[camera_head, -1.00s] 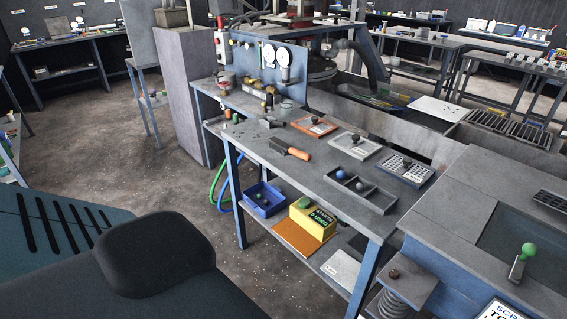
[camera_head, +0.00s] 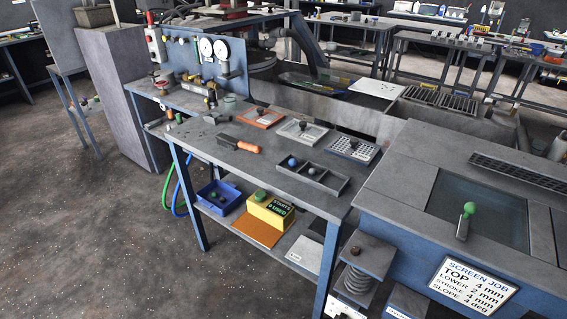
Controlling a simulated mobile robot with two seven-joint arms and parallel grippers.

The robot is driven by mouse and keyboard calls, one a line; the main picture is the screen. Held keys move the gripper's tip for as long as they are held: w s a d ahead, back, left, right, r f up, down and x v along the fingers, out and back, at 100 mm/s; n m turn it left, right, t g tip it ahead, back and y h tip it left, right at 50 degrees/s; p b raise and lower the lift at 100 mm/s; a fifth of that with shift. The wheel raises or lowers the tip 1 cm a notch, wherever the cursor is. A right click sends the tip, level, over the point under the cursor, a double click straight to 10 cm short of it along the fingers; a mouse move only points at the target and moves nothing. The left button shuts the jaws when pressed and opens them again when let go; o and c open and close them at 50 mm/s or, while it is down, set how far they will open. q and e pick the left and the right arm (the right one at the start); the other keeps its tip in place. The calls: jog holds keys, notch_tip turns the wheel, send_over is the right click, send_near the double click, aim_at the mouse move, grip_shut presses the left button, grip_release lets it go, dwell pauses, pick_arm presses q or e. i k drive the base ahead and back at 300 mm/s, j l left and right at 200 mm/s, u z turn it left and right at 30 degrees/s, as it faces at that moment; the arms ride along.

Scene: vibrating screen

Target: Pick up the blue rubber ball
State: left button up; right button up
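A small blue ball (camera_head: 292,162) sits in the left compartment of a dark divided tray (camera_head: 326,185) on the workbench top. A darker grey ball (camera_head: 311,171) sits beside it in the tray, to its right. Neither of my grippers shows in the head view, and nothing touches the blue ball.
A trowel (camera_head: 238,144) with an orange handle lies left of the tray. Orange (camera_head: 258,117), grey (camera_head: 301,131) and perforated (camera_head: 355,149) trays stand behind. The lower shelf holds a blue bin (camera_head: 219,198) and a yellow box (camera_head: 270,211). Floor (camera_head: 90,240) at left is clear.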

aim_at(292, 162)
jog(key=z, duration=0.65)
jog(key=j+z, duration=0.2)
jog(key=z, duration=0.2)
jog(key=j+z, duration=0.2)
jog(key=z, duration=0.15)
jog(key=j+z, duration=0.2)
jog(key=z, duration=0.2)
jog(key=k+j+z, duration=0.1)
jog(key=j+z, duration=0.2)
jog(key=k+j+z, duration=0.1)
jog(key=j+z, duration=0.25)
jog(key=j, duration=0.2)
jog(key=k+j+z, duration=0.15)
jog(key=j, duration=0.25)
jog(key=k+j+z, duration=0.1)
jog(key=k+j, duration=0.45)
jog(key=j, duration=0.2)
jog(key=k+j, duration=0.2)
jog(key=j, duration=0.5)
jog(key=i, duration=0.3)
jog(key=z, duration=0.05)
